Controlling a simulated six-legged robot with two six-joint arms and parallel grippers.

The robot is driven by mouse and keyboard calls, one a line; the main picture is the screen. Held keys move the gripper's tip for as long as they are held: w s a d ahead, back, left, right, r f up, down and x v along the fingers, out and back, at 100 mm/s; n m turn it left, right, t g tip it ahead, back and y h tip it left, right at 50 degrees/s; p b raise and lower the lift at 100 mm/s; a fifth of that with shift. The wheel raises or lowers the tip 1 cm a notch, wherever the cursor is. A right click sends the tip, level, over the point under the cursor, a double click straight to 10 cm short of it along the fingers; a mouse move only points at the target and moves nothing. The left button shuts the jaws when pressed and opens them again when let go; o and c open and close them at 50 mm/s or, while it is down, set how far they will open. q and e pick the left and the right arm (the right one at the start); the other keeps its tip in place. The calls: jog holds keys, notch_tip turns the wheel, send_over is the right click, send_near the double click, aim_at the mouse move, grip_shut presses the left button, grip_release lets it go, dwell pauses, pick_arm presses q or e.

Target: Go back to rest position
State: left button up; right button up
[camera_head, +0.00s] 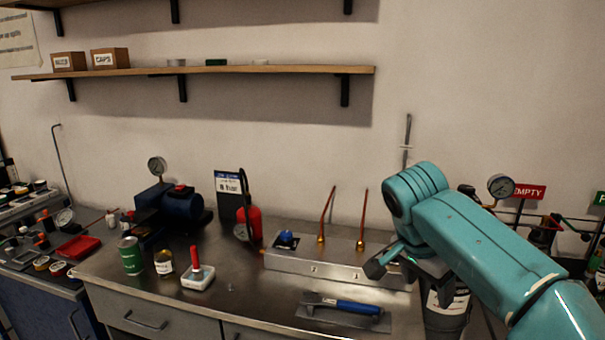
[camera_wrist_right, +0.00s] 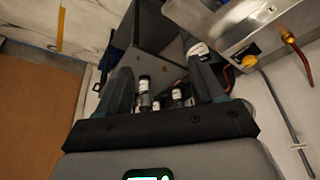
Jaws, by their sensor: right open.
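My right arm, teal, comes into the head view from the lower right. Its dark right gripper (camera_head: 388,268) is at the right end of the metal manifold block (camera_head: 320,268), above the right part of the bench; whether it touches anything there I cannot tell. In the right wrist view the two dark fingers of the right gripper (camera_wrist_right: 165,85) stand apart with nothing held between them. Small dark labelled bottles (camera_wrist_right: 145,95) show beyond the fingers. My left gripper is in neither view.
A blue-handled tool (camera_head: 345,305) lies at the bench front. A green can (camera_head: 131,256), a red-handled white block (camera_head: 197,278) and a blue pump (camera_head: 183,205) stand left. A gauge (camera_head: 501,187) and red EMPTY sign (camera_head: 528,191) are behind my arm. A shelf (camera_head: 220,71) hangs above.

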jog(key=s+a+f+n+g+y, duration=0.15)
jog(key=a+f+n, duration=0.25)
jog(key=f, duration=1.1)
jog(key=s+a+f+n+y, duration=0.1)
jog(key=a+f+n+y, duration=0.25)
jog(key=f, duration=1.15)
jog(key=s+a+f+n+y, duration=0.1)
jog(key=s+f, duration=0.7)
jog(key=s, duration=0.3)
jog(key=s+a+f+n+y, duration=0.1)
jog(key=s+f, duration=0.7)
jog(key=s, duration=0.4)
jog(key=shift+s+f+y, duration=0.15)
jog(key=shift+y, duration=0.25)
